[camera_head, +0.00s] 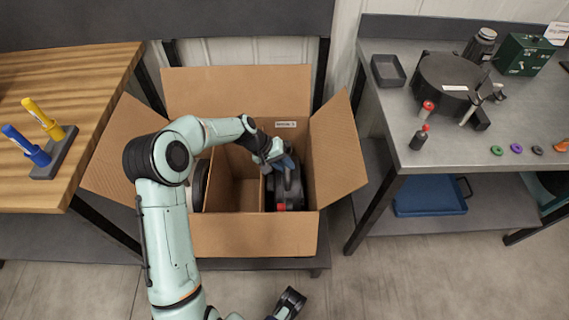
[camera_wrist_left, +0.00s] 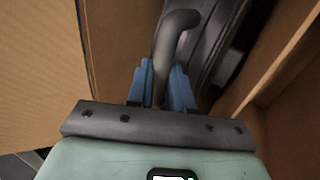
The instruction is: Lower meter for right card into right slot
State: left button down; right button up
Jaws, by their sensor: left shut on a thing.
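The dark seed meter (camera_head: 290,192) with a small red part is at the right compartment of the cardboard box (camera_head: 250,236), upright between the divider and the right wall. My left gripper (camera_head: 281,164) reaches in from above. In the left wrist view, the blue fingers of this gripper (camera_wrist_left: 163,84) are shut on the curved grey handle (camera_wrist_left: 172,38) of the meter (camera_wrist_left: 212,48). The meter's underside and its contact with the box floor are hidden. My right gripper (camera_head: 288,303) is low in front of the box, apart from it; its finger opening is unclear.
A round whitish and dark thing (camera_head: 199,186) is in the left compartment; the middle one looks empty. Box flaps spread outward. A wooden table (camera_head: 60,75) stands left. A grey bench (camera_head: 440,145) on the right holds another dark meter (camera_head: 447,82) and small parts.

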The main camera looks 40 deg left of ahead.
pick_arm(q)
jog(key=shift+f, duration=0.45)
pick_arm(e)
jog(key=shift+f, duration=0.3)
pick_arm(q)
jog(key=c, duration=0.9)
grip_release()
jog(key=shift+s+f, duration=0.1)
jog(key=shift+f, duration=0.1)
notch_tip(320, 180, up, 4)
jog(key=shift+f+p, duration=0.2)
jog(key=shift+p, duration=0.8)
jog(key=shift+r+p, duration=3.05)
jog(key=shift+r, duration=1.25)
pick_arm(e)
jog(key=s+r+g, duration=0.1)
jog(key=s+r, duration=0.3)
jog(key=r, duration=0.3)
jog(key=shift+s+a+r+g, duration=0.15)
jog(key=shift+a+r+g, duration=0.2)
jog(key=shift+a+g, duration=0.1)
